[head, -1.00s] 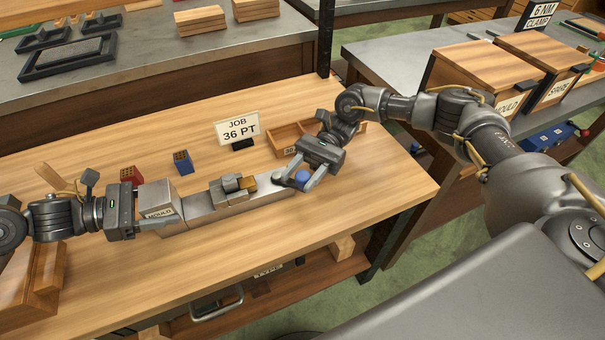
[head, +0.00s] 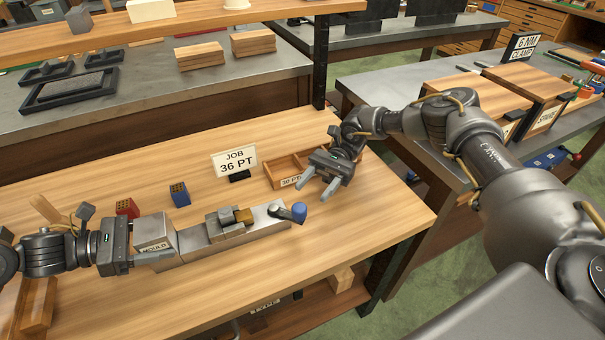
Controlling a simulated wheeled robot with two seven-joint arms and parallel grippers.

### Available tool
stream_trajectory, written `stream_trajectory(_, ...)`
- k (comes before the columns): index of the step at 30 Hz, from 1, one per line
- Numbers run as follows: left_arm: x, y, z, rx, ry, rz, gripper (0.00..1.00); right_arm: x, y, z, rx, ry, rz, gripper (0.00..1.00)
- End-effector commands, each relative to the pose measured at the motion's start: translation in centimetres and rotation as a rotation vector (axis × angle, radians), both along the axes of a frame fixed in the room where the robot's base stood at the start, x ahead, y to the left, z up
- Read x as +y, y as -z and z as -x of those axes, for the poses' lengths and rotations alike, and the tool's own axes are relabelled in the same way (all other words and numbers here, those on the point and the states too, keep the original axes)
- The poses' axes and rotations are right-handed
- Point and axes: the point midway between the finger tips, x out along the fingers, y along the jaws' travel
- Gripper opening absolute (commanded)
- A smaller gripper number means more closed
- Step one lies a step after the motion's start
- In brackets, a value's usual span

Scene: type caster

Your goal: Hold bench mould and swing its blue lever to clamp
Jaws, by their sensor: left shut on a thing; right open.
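The bench mould (head: 194,245) is a long grey metal block with a MOULD label at its left end, lying on the wooden bench. A stepped metal block with a brass-coloured piece (head: 243,216) sits on its middle. Its lever has a blue knob (head: 299,212) at the mould's right end, with the arm pointing right. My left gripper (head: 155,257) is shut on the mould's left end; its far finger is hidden. My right gripper (head: 317,185) is open and empty, above and behind the blue knob, apart from it.
A JOB 36 PT sign (head: 235,163) stands behind the mould. A divided wooden tray (head: 285,170) lies close behind my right gripper. A red block (head: 127,208) and a blue block (head: 180,194) stand behind the mould. The bench front right is clear.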

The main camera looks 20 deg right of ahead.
Motion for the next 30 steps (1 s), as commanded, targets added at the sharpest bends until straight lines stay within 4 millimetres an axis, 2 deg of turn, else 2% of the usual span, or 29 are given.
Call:
stream_trajectory(3, 0.1, 0.1, -0.1, -0.001, -0.005, -0.004, 0.36, -1.8, 0.0, -1.1, -0.003, -0.003, 0.005, 0.5)
stream_trajectory(9, 0.1, 0.1, -0.2, -0.001, -0.006, -0.003, 0.36, -3.5, 0.1, -2.2, -0.003, -0.001, 0.001, 0.5)
stream_trajectory(20, 0.1, 0.1, -0.2, -0.002, -0.006, -0.002, 0.36, -3.9, 0.0, -2.5, -0.001, -0.004, 0.002, 0.5)
stream_trajectory(26, 0.1, 0.0, -0.2, -0.003, -0.005, -0.002, 0.36, -3.2, -0.1, -2.5, 0.006, -0.006, -0.016, 0.27)
stream_trajectory(30, 0.1, 0.0, -0.2, -0.003, -0.005, -0.002, 0.36, -0.7, -0.9, -2.5, 0.028, -0.012, -0.076, 0.09)
